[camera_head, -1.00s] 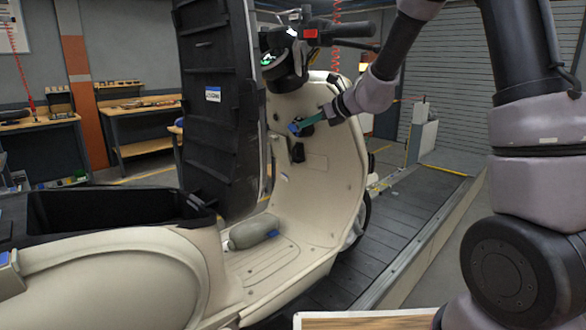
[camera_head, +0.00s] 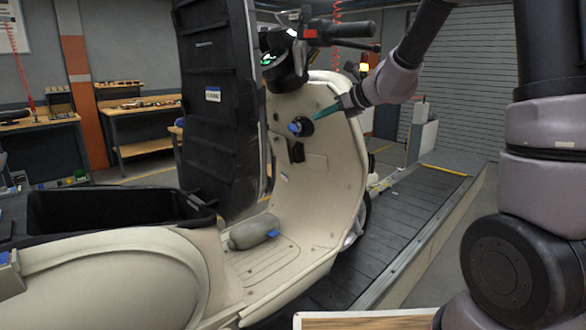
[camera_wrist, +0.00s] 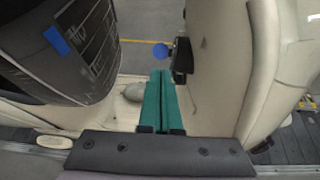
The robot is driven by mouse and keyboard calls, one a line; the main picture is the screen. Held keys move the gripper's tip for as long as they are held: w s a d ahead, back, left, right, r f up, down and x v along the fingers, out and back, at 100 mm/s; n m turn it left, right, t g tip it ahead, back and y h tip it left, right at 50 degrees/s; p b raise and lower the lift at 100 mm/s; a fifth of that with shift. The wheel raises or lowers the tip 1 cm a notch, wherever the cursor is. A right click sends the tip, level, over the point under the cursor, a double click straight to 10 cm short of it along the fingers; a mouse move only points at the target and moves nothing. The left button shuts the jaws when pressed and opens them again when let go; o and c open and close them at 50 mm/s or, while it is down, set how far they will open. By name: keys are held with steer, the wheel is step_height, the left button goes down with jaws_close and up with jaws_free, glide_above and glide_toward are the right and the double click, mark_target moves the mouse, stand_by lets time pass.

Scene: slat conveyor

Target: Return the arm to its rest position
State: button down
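My gripper (camera_head: 322,112) is in front of the cream leg shield (camera_head: 325,150) of a scooter, up and to the right of a blue key-like piece (camera_head: 295,128) at a dark round fitting. A gap shows between the fingertips and the blue piece. In the wrist view the two teal fingers (camera_wrist: 160,98) lie side by side, pressed together with nothing seen between them. A blue disc (camera_wrist: 181,55) shows beyond them beside a black part of the scooter.
The scooter's raised black seat (camera_head: 213,110) stands to the left of the gripper. The handlebar (camera_head: 340,29) is just above. A grey-green rounded object (camera_head: 254,232) lies on the footboard. The slat conveyor (camera_head: 410,212) runs below, with open room to the right.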

steer(key=shift+s+d+r, duration=0.15)
steer(key=s+d+r+n+g+h, duration=0.1)
steer(key=s+d+r+n, duration=0.15)
steer(key=s+n, duration=0.35)
steer(key=s+d+r+n+h, duration=0.1)
steer(key=s+d+r+n, duration=0.15)
steer(key=s+n, duration=0.4)
steer(key=s+d+r+n+g+h, duration=0.1)
steer(key=s+d+r+n, duration=0.2)
steer(key=s, duration=0.5)
steer(key=s+d+f+n+h, duration=0.2)
steer(key=s+d+n+h, duration=0.2)
steer(key=s+d+n, duration=0.3)
steer(key=shift+s+d+t, duration=0.4)
steer(key=shift+s+d, duration=0.2)
steer(key=shift+s, duration=0.15)
steer(key=shift+a+f+n, duration=0.1)
steer(key=shift+a+n, duration=0.05)
steer(key=shift+n, duration=0.1)
